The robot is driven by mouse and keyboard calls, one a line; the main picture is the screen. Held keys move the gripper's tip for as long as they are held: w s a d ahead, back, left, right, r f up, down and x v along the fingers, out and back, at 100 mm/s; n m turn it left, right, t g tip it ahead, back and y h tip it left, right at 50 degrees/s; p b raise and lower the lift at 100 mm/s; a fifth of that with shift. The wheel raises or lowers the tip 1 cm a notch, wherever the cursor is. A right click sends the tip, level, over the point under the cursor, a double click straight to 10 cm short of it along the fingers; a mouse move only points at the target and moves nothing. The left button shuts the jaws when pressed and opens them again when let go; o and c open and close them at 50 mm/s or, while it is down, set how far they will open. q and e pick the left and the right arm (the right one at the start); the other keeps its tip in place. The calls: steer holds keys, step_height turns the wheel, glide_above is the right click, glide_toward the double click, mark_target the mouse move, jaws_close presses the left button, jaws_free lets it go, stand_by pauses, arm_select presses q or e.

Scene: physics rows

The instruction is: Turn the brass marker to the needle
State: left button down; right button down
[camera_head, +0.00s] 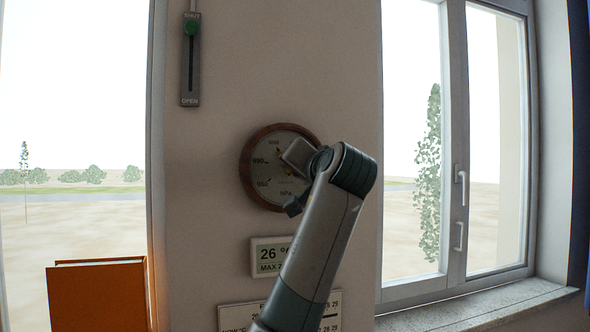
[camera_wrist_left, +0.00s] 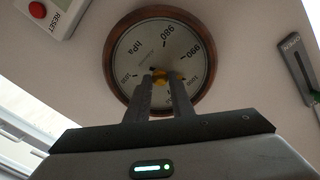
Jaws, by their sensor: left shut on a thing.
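A round barometer (camera_head: 247,170) with a wooden rim and pale dial hangs on the wall; its rim also shows in the left wrist view (camera_wrist_left: 113,62). The brass marker's knob (camera_wrist_left: 163,74) sits at the middle of the dial. My left gripper (camera_wrist_left: 163,80) is at the dial face, with its two fingers shut on this brass knob. In the head view my left arm and gripper cover the dial's right part. The needle and the marker's pointer are mostly hidden or too small to read. My right gripper is not in view.
A slider plate (camera_head: 190,75) with a green knob is on the wall at upper left. A thermometer display (camera_head: 264,262) and a printed card (camera_head: 236,318) are below the barometer. Windows flank the wall, the right one (camera_head: 456,150) with handles. An orange box-like thing (camera_head: 97,295) stands lower left.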

arm_select(q)
steer(key=c, duration=1.5)
jaws_free()
steer(key=shift+f, duration=0.25)
steer(key=shift+c, duration=0.2)
steer(key=shift+r, duration=0.1)
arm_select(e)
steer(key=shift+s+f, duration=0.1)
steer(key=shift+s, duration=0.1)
arm_select(q)
steer(key=shift+s, duration=0.15)
steer(key=b+v, duration=0.5)
steer(key=v, duration=1.2)
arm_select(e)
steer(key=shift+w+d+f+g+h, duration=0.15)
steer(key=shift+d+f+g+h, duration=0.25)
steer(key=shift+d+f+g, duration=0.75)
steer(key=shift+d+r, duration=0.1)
